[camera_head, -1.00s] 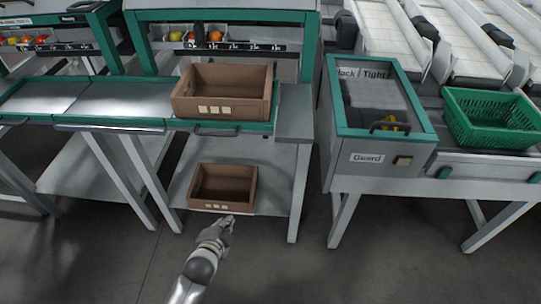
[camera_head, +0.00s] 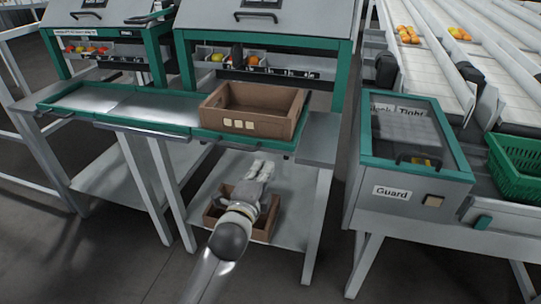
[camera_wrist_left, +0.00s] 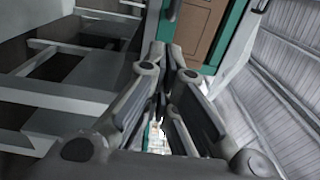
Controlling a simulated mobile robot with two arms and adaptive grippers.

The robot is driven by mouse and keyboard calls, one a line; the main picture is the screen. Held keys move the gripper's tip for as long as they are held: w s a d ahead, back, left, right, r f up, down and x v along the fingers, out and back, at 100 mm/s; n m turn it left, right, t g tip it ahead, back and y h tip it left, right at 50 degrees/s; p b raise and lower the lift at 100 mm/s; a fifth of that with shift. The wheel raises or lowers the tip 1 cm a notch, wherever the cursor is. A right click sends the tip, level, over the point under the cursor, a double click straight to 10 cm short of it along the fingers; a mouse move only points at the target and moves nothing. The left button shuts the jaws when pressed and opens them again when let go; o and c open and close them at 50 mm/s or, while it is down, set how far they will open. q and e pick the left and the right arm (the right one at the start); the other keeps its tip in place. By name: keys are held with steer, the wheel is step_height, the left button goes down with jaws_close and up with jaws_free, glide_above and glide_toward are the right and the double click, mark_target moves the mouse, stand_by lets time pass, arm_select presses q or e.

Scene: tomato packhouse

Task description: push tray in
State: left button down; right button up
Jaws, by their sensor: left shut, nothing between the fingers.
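A tray with a green rim (camera_head: 272,145) and a dark front handle sits at the workstation under the hood. An open brown box (camera_head: 278,128) with pale labels stands on it. The green rim (camera_wrist_left: 226,42) and box (camera_wrist_left: 198,32) also show at the top of the left wrist view. My left gripper (camera_head: 262,165) is shut and empty, just below and in front of the tray's front edge. In the wrist view its fingertips (camera_wrist_left: 166,46) point up towards the tray; I cannot tell whether they touch it.
A second brown box (camera_head: 211,212) stands on the lower shelf (camera_head: 290,208), partly hidden by my left arm. A guard cabinet (camera_head: 404,200) and a green crate (camera_head: 515,168) stand to the right. Bare green-rimmed trays (camera_head: 150,108) lie to the left. White table legs border the shelf.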

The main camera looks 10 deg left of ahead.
mark_target(273, 147)
arm_select(q)
steer(key=w+b, duration=0.1)
steer(key=w, duration=0.5)
steer(key=shift+d, duration=0.1)
steer(key=shift+w, duration=0.7)
arm_select(e)
steer(key=shift+v, duration=1.5)
arm_select(q)
steer(key=shift+w, duration=0.1)
arm_select(e)
steer(key=shift+s+f, duration=0.1)
